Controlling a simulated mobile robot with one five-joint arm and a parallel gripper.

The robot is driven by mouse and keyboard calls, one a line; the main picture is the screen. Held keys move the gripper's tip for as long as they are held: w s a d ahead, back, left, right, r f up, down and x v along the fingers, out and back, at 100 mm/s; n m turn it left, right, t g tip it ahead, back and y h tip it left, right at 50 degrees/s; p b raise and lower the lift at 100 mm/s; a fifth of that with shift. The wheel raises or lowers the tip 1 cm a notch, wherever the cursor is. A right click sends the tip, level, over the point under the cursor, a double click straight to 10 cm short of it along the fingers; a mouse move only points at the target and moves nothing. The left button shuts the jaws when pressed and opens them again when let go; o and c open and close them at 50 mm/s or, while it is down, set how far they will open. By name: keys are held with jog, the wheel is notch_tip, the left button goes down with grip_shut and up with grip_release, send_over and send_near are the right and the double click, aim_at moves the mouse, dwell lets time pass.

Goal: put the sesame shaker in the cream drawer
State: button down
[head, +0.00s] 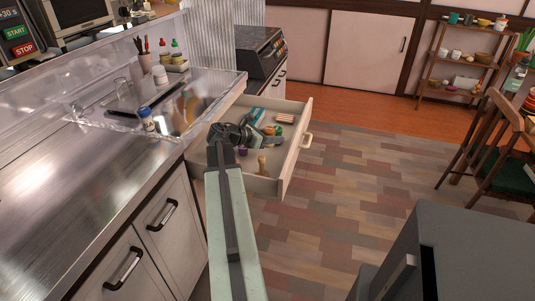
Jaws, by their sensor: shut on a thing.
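The cream drawer (294,155) is pulled open below the counter, with several small things inside. My gripper (246,136) is over the inside of the drawer, near its left part. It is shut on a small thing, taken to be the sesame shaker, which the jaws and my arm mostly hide. I cannot tell whether the held thing touches the drawer floor. A small purple thing (243,151) shows just below the jaws; I cannot tell if it is part of the held thing.
In the drawer are a teal packet (257,115), a pinkish block (285,118) and a wooden item (262,165). A clear dish dryer (215,98) stands on the steel counter (75,185) at left, with a small blue-labelled bottle (147,121). The floor right of the drawer is clear.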

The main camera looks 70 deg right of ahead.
aim_at(273, 155)
notch_tip(273, 155, down, 6)
jog(key=b, duration=0.4)
jog(key=shift+r, duration=0.4)
jog(key=shift+f, duration=0.25)
jog(key=c, duration=0.9)
grip_release()
jog(key=shift+r, duration=0.1)
jog(key=shift+r, duration=0.15)
jog(key=p+v, duration=0.3)
jog(key=v, duration=0.4)
jog(key=shift+d+r, duration=0.1)
jog(key=shift+r, duration=0.05)
jog(key=shift+w+a, duration=0.2)
jog(key=shift+a, duration=0.1)
